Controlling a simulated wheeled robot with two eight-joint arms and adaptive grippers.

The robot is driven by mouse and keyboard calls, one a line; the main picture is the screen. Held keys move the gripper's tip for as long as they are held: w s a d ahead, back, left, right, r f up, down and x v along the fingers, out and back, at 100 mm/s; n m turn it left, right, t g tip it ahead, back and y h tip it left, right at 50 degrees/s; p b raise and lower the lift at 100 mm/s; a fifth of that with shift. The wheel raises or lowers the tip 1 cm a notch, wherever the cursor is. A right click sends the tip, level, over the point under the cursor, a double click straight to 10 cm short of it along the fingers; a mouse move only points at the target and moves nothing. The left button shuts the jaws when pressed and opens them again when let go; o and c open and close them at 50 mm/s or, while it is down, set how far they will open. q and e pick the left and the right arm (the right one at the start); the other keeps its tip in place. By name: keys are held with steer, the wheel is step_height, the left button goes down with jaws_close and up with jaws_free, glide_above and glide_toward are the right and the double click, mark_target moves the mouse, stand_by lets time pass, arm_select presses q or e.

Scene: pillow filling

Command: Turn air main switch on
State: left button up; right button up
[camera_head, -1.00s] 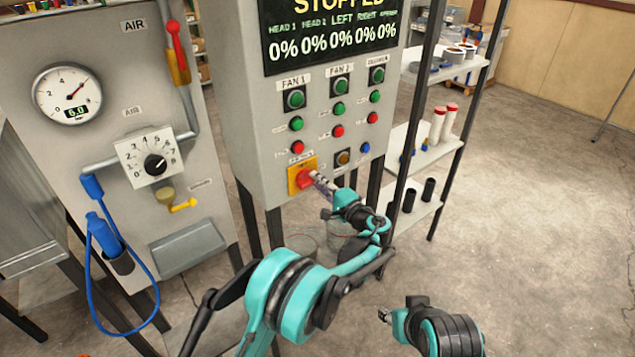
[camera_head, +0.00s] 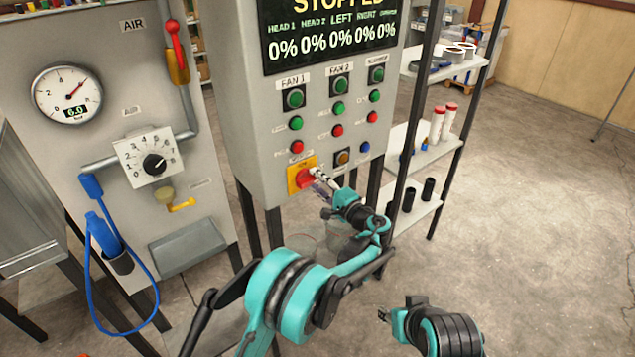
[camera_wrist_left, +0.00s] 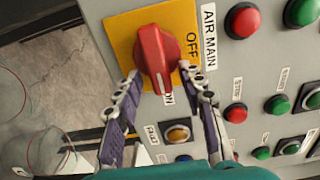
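The air main switch is a red knob (camera_head: 304,178) on a yellow plate (camera_head: 294,187), low on the front of the grey control cabinet. In the left wrist view the red knob (camera_wrist_left: 157,58) has its white-marked end towards the ON label (camera_wrist_left: 168,98); the OFF label (camera_wrist_left: 191,47) is to its right. My left gripper (camera_wrist_left: 160,74) is open, with one finger on each side of the knob's marked end; contact is unclear. In the head view my left gripper (camera_head: 324,183) is at the knob. My right gripper (camera_head: 384,315) is low in front, its fingers too small to judge.
Fan buttons (camera_head: 295,98) and other buttons sit above the switch, under a display (camera_head: 330,35) reading STOPPED. An air panel (camera_head: 110,80) with a gauge stands left. A shelf (camera_head: 430,150) stands right. Open floor (camera_head: 540,200) lies beyond it.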

arm_select(q)
steer(key=v, duration=0.7)
steer(key=shift+s, duration=0.15)
steer(key=shift+d, duration=0.1)
steer(key=s+a+r+n+g+h, duration=0.25)
steer(key=s+a, duration=0.25)
steer(key=a, duration=0.5)
steer(key=s+a+r+n+g+h, duration=0.1)
steer(key=s+a+n+g, duration=0.2)
steer(key=a, duration=0.7)
steer(key=s+a+f+n+h, duration=0.1)
steer(key=s+f+h, duration=0.1)
steer(key=s, duration=0.6)
steer(key=s+a+f+n+g+h, duration=0.1)
steer(key=s+f+n+h, duration=0.1)
steer(key=s, duration=0.7)
steer(key=s+a+f+n+g+h, duration=0.1)
steer(key=s+a+f+n+h, duration=0.1)
steer(key=s, duration=0.7)
steer(key=shift+s+h, duration=0.15)
steer(key=shift+h, duration=0.4)
